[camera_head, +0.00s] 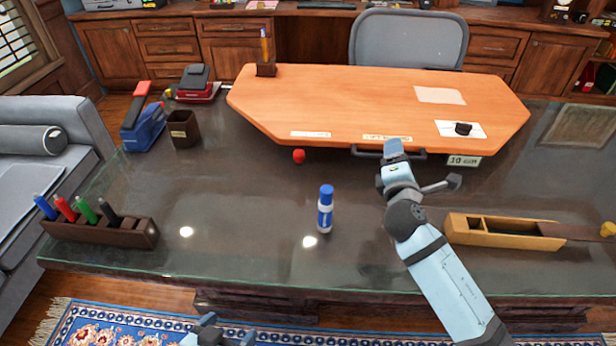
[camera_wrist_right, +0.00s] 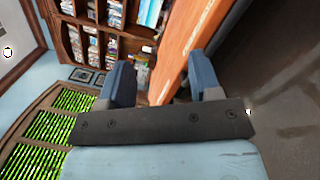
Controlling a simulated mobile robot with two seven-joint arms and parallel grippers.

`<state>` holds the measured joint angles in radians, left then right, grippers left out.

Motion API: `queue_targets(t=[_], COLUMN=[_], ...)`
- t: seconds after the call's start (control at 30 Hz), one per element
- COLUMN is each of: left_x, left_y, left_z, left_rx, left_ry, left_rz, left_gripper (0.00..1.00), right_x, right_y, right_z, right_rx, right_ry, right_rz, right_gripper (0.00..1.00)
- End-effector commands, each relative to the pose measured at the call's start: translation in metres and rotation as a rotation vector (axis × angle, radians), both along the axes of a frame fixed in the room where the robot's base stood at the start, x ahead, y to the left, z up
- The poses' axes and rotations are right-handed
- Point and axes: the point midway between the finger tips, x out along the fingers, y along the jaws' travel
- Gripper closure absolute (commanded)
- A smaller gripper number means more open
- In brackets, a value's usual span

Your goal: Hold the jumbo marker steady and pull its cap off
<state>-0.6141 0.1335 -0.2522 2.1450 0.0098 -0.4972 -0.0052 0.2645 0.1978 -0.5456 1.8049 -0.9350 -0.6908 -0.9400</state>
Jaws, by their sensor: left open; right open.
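The jumbo marker (camera_head: 325,216) stands upright on the dark glass desktop near the middle of the head view. Its blue cap (camera_head: 326,192) is on top, above a white and blue body. My right gripper (camera_head: 393,148) is behind and to the right of the marker, by the near edge of the orange wooden board. In the right wrist view my right gripper (camera_wrist_right: 160,78) is open with nothing between its fingers; the marker is not in that view. My left gripper (camera_head: 218,333) is at the bottom edge of the head view, partly cut off, open and well short of the marker.
A dark holder (camera_head: 100,230) with several coloured markers stands at the left. A wooden box (camera_head: 505,233) lies at the right. A small red ball (camera_head: 299,156) sits near the orange board (camera_head: 340,95). The desktop around the marker is clear.

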Motion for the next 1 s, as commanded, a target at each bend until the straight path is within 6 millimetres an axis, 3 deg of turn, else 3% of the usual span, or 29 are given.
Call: queue_targets(t=[0.03,0.13,0.23,0.3,0.47,0.7,0.83,1.0], left_x=[0.0,0.0,0.0,0.0,0.0,0.0,0.0,0.0], left_y=[0.0,0.0,0.0,0.0,0.0,0.0,0.0,0.0], left_z=[0.0,0.0,0.0,0.0,0.0,0.0,0.0,0.0], left_rx=[0.0,0.0,0.0,0.0,0.0,0.0,0.0,0.0], left_ry=[0.0,0.0,0.0,0.0,0.0,0.0,0.0,0.0], left_rz=[0.0,0.0,0.0,0.0,0.0,0.0,0.0,0.0], left_gripper=[0.11,0.11,0.11,0.11,0.11,0.11,0.11,0.11], right_x=[0.019,0.046,0.064,0.063,0.026,-0.059,-0.095,-0.119], right_y=[-0.002,-0.009,-0.009,0.004,0.061,0.142,0.168,0.183], right_z=[0.012,0.032,0.052,0.06,0.056,0.046,0.044,0.042], right_rx=[-0.091,-0.261,-0.418,-0.523,-0.695,-0.89,-0.964,-1.009], right_ry=[-0.006,-0.003,0.014,0.044,0.15,0.323,0.396,0.445], right_rz=[-0.07,-0.208,-0.34,-0.422,-0.517,-0.578,-0.596,-0.605], right_gripper=[0.42,0.42,0.42,0.42,0.42,0.42,0.42,0.42])
